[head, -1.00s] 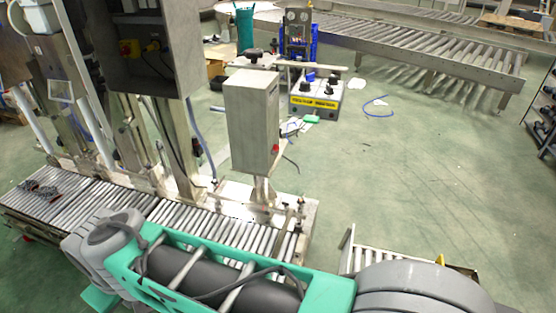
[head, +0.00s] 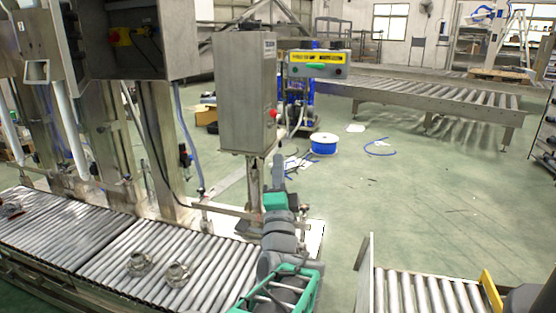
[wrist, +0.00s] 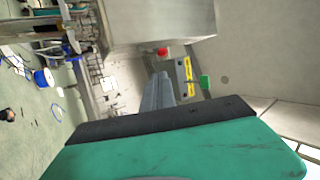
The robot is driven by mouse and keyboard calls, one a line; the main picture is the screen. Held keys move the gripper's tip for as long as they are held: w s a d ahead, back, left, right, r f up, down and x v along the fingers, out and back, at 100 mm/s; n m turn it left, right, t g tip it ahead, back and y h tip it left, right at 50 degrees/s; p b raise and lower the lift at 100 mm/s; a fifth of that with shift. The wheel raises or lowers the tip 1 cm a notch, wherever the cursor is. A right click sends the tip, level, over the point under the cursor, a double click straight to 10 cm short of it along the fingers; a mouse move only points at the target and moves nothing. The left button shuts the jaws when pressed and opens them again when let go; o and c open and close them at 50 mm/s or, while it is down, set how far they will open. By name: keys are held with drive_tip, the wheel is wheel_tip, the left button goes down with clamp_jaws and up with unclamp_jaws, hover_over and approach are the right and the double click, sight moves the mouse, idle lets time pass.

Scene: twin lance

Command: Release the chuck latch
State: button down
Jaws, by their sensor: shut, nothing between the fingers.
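I cannot make out for sure which part is the chuck latch. A grey unit with a yellow label strip (head: 318,58) shows right of the steel control box, with a green piece (head: 316,67) at its front. In the wrist view the same unit (wrist: 183,78) and green piece (wrist: 205,82) lie just right of my fingers. My gripper (wrist: 158,78) is shut and empty. In the head view my gripper (head: 279,160) points up, at the lower right of the control box. I cannot tell whether it touches anything.
The steel control box (head: 245,90) has a red button (head: 272,114), also in the wrist view (wrist: 162,51). Two metal fittings (head: 140,263) (head: 177,274) sit on the left roller conveyor (head: 210,262). Another roller conveyor (head: 425,290) is at lower right. Open green floor (head: 420,190) lies right.

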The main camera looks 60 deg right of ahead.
drive_tip(key=shift+s+d+m+g+h, duration=0.1)
drive_tip(key=shift+s+m+g+h, duration=0.2)
drive_tip(key=shift+s, duration=0.3)
drive_tip(key=shift+s+d+m+g+h, duration=0.1)
drive_tip(key=shift+s+m+g, duration=0.1)
drive_tip(key=shift+s+m, duration=0.3)
drive_tip(key=shift+r, duration=0.1)
drive_tip(key=p, duration=0.4)
approach(275, 118)
drive_tip(key=s+d+r, duration=0.3)
drive_tip(key=w, duration=0.1)
drive_tip(key=w+d+r, duration=0.1)
drive_tip(key=w+d, duration=0.1)
drive_tip(key=w, duration=0.1)
drive_tip(key=shift+d+r, duration=0.1)
drive_tip(key=shift+r, duration=0.1)
drive_tip(key=shift+r+p, duration=0.1)
drive_tip(key=shift+p, duration=0.25)
